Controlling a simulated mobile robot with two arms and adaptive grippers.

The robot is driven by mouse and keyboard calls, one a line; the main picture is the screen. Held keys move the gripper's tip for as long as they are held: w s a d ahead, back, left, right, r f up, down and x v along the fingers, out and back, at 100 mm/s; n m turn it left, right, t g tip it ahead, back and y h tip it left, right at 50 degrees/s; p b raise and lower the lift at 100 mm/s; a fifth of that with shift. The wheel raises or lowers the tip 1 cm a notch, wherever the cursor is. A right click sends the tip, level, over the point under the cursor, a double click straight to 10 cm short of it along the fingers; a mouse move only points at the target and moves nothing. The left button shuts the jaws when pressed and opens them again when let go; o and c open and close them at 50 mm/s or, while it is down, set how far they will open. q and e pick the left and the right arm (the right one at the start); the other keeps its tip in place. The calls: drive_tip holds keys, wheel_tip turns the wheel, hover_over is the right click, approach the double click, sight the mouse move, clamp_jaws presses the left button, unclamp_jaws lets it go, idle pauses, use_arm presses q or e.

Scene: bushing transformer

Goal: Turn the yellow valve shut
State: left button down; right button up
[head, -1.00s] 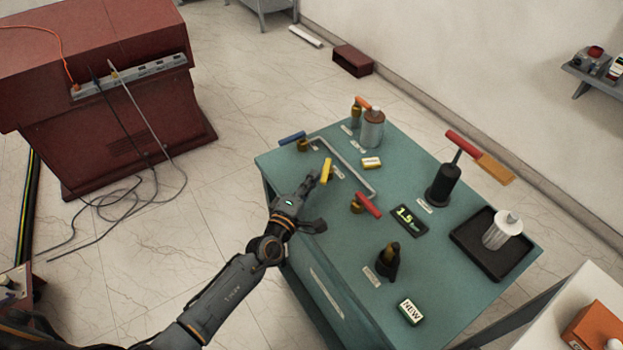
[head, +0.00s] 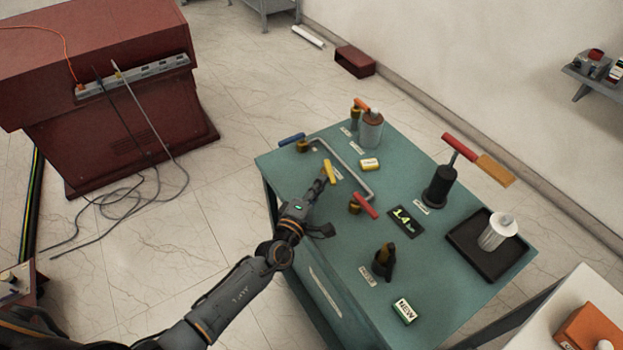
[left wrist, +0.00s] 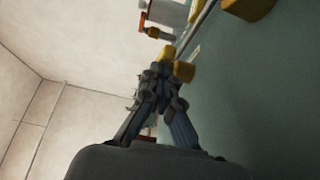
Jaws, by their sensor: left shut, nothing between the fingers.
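The yellow valve handle (head: 330,174) is on the teal table (head: 440,295), beside a grey pipe (head: 350,170). It lies at a slant, its near end to the right. My left gripper (head: 321,184) is at the handle's left side, low over the table. Its fingers are shut with nothing between them. In the left wrist view the fingertips (left wrist: 165,75) are together, right by a yellow piece (left wrist: 184,71) that looks like the handle. I cannot tell whether they touch. The valve's body is mostly hidden. My right gripper is not in view.
A red valve handle (head: 367,207) is close on the right, a blue one (head: 291,138) behind left. A display (head: 406,222) reads about 1.4.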

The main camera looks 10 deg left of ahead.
sight(333, 184)
use_arm(q)
drive_tip(key=shift+w+d+p, duration=0.2)
drive_tip(key=shift+d+p, duration=0.2)
drive_tip(key=shift+d, duration=1.15)
